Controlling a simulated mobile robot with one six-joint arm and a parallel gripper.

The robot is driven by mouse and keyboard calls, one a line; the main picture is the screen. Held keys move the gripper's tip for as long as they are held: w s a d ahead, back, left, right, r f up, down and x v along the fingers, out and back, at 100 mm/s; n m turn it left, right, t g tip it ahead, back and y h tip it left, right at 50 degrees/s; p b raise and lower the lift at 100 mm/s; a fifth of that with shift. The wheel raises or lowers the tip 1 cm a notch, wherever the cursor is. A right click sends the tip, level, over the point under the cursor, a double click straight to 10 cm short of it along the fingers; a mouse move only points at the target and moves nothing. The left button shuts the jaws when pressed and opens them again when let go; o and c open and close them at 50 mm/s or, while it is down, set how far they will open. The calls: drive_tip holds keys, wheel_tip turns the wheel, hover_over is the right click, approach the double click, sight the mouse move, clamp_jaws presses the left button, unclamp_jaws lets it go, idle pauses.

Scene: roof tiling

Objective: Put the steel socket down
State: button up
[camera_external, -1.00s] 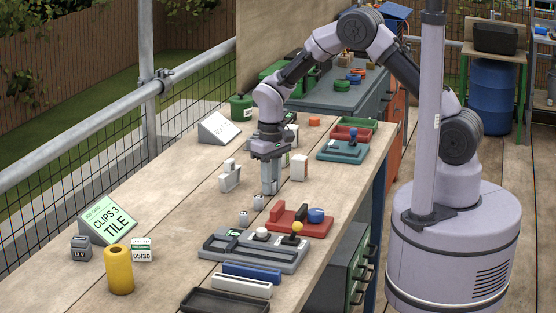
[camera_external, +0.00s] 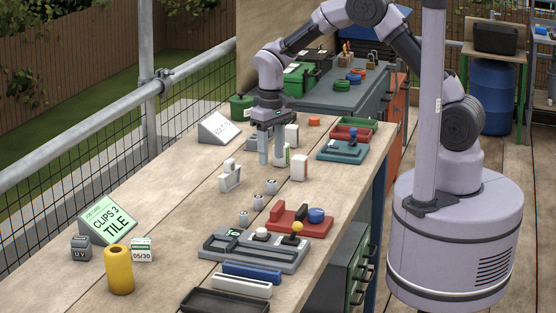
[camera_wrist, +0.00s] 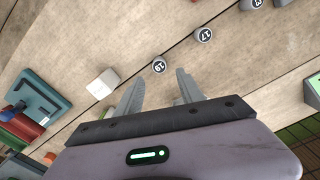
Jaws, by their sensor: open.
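A small grey steel socket (camera_external: 271,186) stands upright on the wooden bench, at the far end of a short row of similar sockets. In the wrist view the nearest socket (camera_wrist: 159,66) carries the number 19 and lies just beyond my fingertips. My gripper (camera_external: 271,163) is open and empty, above and a little beyond that socket, fingers pointing down. In the wrist view my gripper's (camera_wrist: 160,80) two fingers are spread with nothing between them. Another socket (camera_external: 258,201), marked 17 in the wrist view (camera_wrist: 203,35), and a third (camera_external: 244,218) stand nearer the front.
A white block (camera_external: 299,167) stands right of my gripper, and a pale grey fixture (camera_external: 229,176) left of it. A red tray (camera_external: 300,221) and a grey tray (camera_external: 255,251) lie nearer the front. A yellow cylinder (camera_external: 119,270) stands front left. The bench's left middle is clear.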

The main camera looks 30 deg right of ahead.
drive_tip(key=s+d+r+m+t+y, duration=0.1)
drive_tip(key=s+d+r+m, duration=0.15)
drive_tip(key=d+r, duration=0.7)
drive_tip(key=s+d+r+m+t+y, duration=0.1)
drive_tip(key=s+d+r+m+t, duration=0.15)
drive_tip(key=d+r, duration=0.65)
drive_tip(key=s+d+r+m+t, duration=0.2)
drive_tip(key=s+d+m, duration=0.35)
drive_tip(key=s, duration=0.75)
drive_tip(key=shift+n, duration=0.75)
drive_tip(key=f+b, duration=0.1)
drive_tip(key=d+f+b, duration=0.1)
drive_tip(key=f+b, duration=0.2)
drive_tip(key=f, duration=0.1)
drive_tip(key=shift+d+b, duration=0.35)
drive_tip(key=shift+d, duration=0.05)
